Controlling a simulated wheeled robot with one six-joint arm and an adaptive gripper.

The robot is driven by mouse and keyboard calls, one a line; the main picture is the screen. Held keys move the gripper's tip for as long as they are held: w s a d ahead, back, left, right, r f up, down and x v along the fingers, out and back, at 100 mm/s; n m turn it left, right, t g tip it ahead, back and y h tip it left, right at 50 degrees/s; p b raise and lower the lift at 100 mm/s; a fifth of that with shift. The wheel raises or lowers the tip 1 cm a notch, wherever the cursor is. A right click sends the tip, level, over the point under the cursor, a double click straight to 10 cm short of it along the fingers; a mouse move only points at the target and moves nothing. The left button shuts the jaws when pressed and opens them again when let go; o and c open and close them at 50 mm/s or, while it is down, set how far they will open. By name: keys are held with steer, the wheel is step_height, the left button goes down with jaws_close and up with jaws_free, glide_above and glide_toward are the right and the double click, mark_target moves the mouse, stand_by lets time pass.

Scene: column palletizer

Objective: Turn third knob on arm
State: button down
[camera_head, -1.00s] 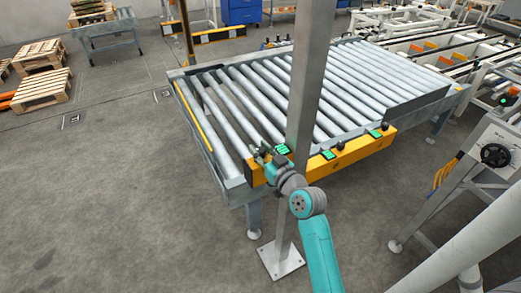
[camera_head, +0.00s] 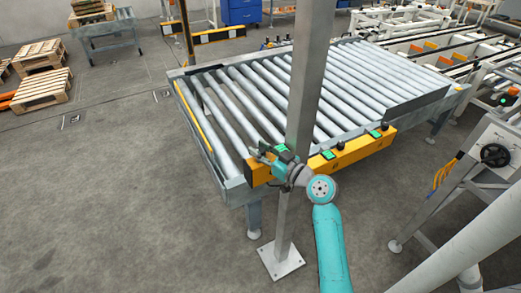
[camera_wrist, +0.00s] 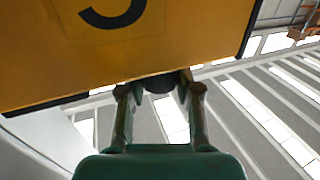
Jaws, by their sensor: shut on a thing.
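A yellow control bar (camera_head: 352,152) runs along the near edge of the roller conveyor, with green labels and black knobs on top. Two knobs show to the right of the post: one knob (camera_head: 340,144) in the middle and one (camera_head: 386,126) further right. My gripper (camera_head: 266,152) is at the bar's left end, where it hides the knob there in the head view. In the wrist view, my gripper (camera_wrist: 160,90) has its two fingers on either side of a dark knob (camera_wrist: 158,83), shut on it. The yellow face (camera_wrist: 120,50) above carries a partly cut-off black mark.
A grey upright post (camera_head: 308,90) stands right beside my gripper, its base plate (camera_head: 281,262) on the floor. The roller conveyor (camera_head: 260,85) lies beyond the bar. A panel with a black handwheel (camera_head: 495,155) stands at right.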

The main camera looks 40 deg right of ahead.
steer(key=shift+f, duration=0.15)
steer(key=c, duration=0.8)
jaws_free()
steer(key=shift+s, duration=0.1)
steer(key=s, duration=1.1)
steer(key=shift+s+d, duration=0.3)
steer(key=shift+s, duration=0.1)
